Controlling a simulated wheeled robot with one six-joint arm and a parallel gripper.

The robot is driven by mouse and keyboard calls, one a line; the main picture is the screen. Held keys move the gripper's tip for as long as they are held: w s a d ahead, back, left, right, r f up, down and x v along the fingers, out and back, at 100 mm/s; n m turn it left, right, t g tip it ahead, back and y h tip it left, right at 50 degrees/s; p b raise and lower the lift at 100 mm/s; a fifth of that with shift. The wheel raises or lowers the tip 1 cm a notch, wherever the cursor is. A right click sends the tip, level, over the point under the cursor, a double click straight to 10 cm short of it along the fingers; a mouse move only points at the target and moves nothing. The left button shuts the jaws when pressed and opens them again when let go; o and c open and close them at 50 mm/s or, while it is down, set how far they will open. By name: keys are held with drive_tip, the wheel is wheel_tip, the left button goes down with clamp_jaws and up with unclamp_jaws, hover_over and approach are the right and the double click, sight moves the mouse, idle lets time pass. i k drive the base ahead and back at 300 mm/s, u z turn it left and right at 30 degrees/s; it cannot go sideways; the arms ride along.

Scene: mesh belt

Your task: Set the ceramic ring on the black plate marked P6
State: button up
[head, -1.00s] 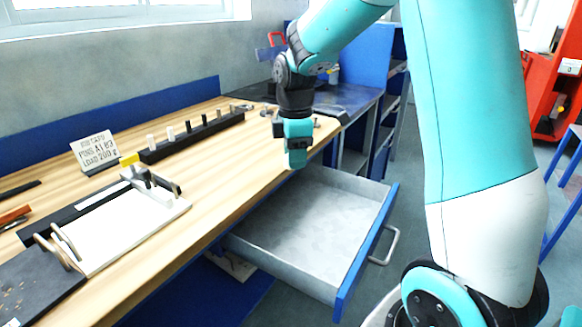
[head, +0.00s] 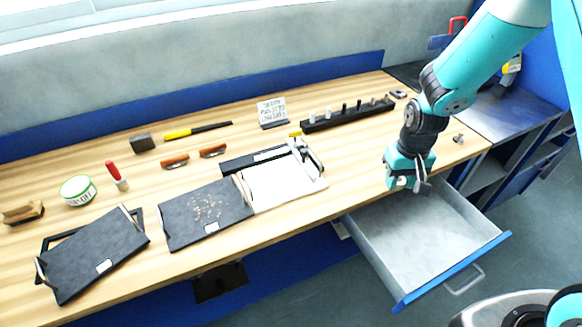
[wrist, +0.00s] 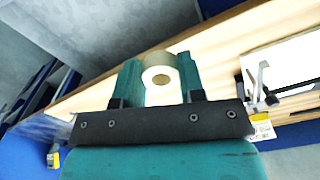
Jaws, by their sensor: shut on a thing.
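My gripper (head: 406,184) is above the bench's front edge by the open drawer in the head view. In the wrist view, my gripper (wrist: 159,72) is shut on the cream ceramic ring (wrist: 160,59), whose round hole faces the camera. In the head view I cannot make the ring out clearly. Two black plates lie at the front left of the bench: a tilted one at far left (head: 85,250) and one nearer the middle (head: 182,217) with small crumbs on it. Each has a small white tag, too small to read, so I cannot tell which is P6.
A white plate (head: 275,187) with a clamp lies beside the middle black plate. Behind stand a sign (head: 271,110), a black pin rack (head: 340,121), a yellow-black tool (head: 195,131), brown-handled pieces and a round green-rimmed tin (head: 77,190). The open drawer (head: 420,235) juts out below my gripper.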

sight(93, 249)
drive_tip(key=k, duration=1.2)
drive_tip(key=i, duration=1.5)
drive_tip(key=u, duration=1.4)
drive_tip(key=i, duration=0.45)
drive_tip(key=u, duration=0.5)
